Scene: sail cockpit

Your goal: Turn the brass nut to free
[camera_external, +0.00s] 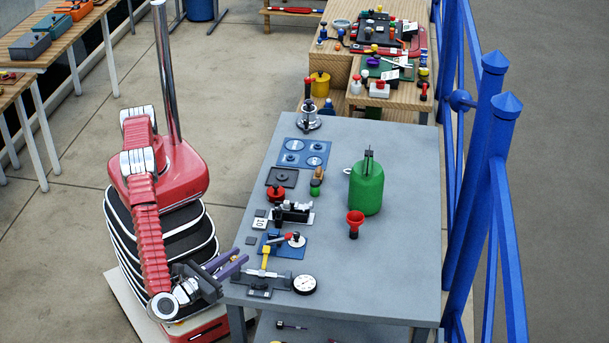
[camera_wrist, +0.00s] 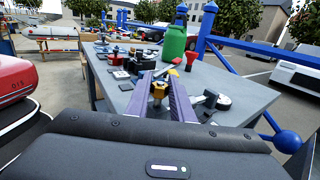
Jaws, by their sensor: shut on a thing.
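The brass nut (camera_wrist: 159,90) appears in the wrist view as a gold piece between the two long purple fingers of my gripper (camera_wrist: 161,78). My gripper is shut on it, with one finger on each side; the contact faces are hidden. In the external view my gripper (camera_external: 240,256) is at the table's near left corner. A yellow upright piece (camera_external: 266,257) stands there by a grey fixture with a round white dial gauge (camera_external: 304,284). The gauge also shows right of the fingers in the wrist view (camera_wrist: 222,101).
The grey table (camera_external: 400,270) carries a green bottle (camera_external: 366,188), a red funnel-like piece (camera_external: 355,222), a red-handled fixture on a blue plate (camera_external: 290,252) and several small fixtures along its left side. Blue railing (camera_external: 480,190) runs along the right. The table's right front is clear.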

